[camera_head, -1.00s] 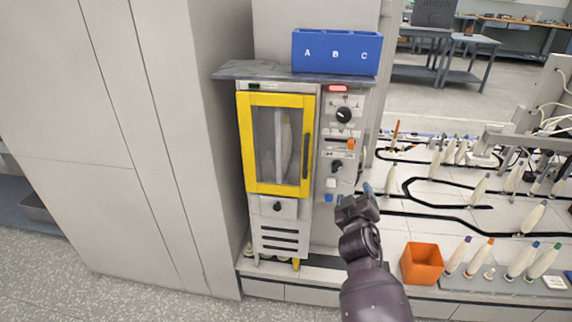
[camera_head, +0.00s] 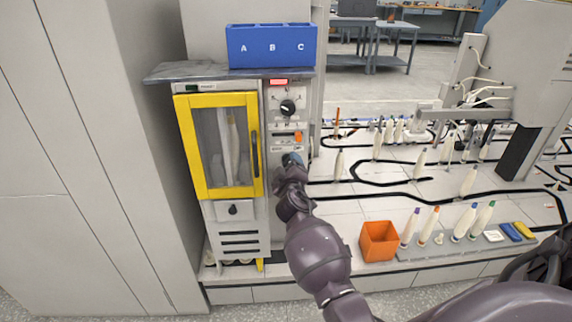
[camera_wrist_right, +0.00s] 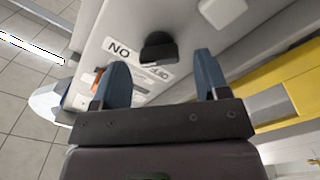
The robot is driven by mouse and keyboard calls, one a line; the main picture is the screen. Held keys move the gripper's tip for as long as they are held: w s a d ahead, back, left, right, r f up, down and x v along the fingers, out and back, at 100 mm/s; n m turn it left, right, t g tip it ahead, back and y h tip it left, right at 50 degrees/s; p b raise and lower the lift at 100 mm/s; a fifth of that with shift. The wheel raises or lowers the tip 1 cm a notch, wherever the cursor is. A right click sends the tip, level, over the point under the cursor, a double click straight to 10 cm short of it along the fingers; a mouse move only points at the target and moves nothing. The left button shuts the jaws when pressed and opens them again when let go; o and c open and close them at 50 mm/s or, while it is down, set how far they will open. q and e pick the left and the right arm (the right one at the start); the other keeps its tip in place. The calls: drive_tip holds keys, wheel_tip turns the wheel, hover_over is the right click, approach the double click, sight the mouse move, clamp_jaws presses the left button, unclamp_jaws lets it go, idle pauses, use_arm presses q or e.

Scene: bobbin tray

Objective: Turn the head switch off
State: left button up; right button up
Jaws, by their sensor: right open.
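The control panel (camera_head: 273,121) is the narrow grey strip right of the yellow-framed door. It carries an upper black knob (camera_head: 287,107) and an orange switch (camera_head: 298,137). My right gripper (camera_head: 291,160) is in front of the panel's lower part and hides the lower knob in the head view. The right gripper (camera_wrist_right: 160,85) is open and empty there. I cannot tell which control is the head switch. My left gripper is not in view.
The yellow-framed door (camera_head: 219,192) is shut, left of the panel. A blue A-B-C bin (camera_head: 272,47) stands on the cabinet top. An orange box (camera_head: 379,241) and several bobbins stand on the right, beside the black-tracked surface.

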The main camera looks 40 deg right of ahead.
drive_tip(key=shift+x, duration=0.95)
drive_tip(key=c, duration=0.9)
